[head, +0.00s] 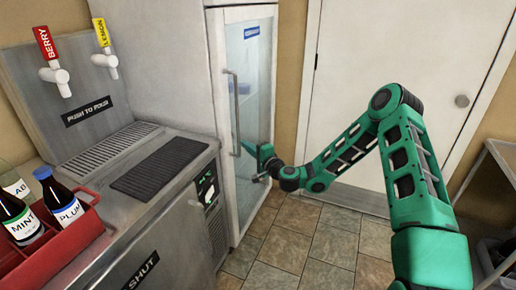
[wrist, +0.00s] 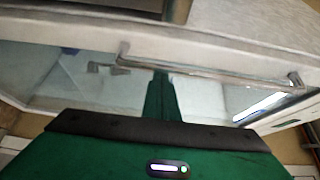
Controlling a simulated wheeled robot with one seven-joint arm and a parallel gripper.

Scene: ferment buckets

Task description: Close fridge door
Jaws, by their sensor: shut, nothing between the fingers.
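The fridge door (head: 256,80) has a white frame, a glass pane and a long metal handle (head: 235,112) on its left side in the head view. I cannot tell whether the door is fully closed or slightly ajar. My gripper (head: 245,147) is in front of the glass, just right of the handle's lower end. In the wrist view the shut, empty fingers (wrist: 160,88) point at the glass, with tips close to the handle (wrist: 210,69). Whether they touch the door (wrist: 90,35) is unclear.
A steel drink counter (head: 165,215) with two taps stands left of the fridge. A red crate (head: 75,240) of bottles sits on its near left. A white room door (head: 395,60) is behind my arm. A metal rack (head: 495,215) stands at right. Tiled floor (head: 285,245) is clear before the fridge.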

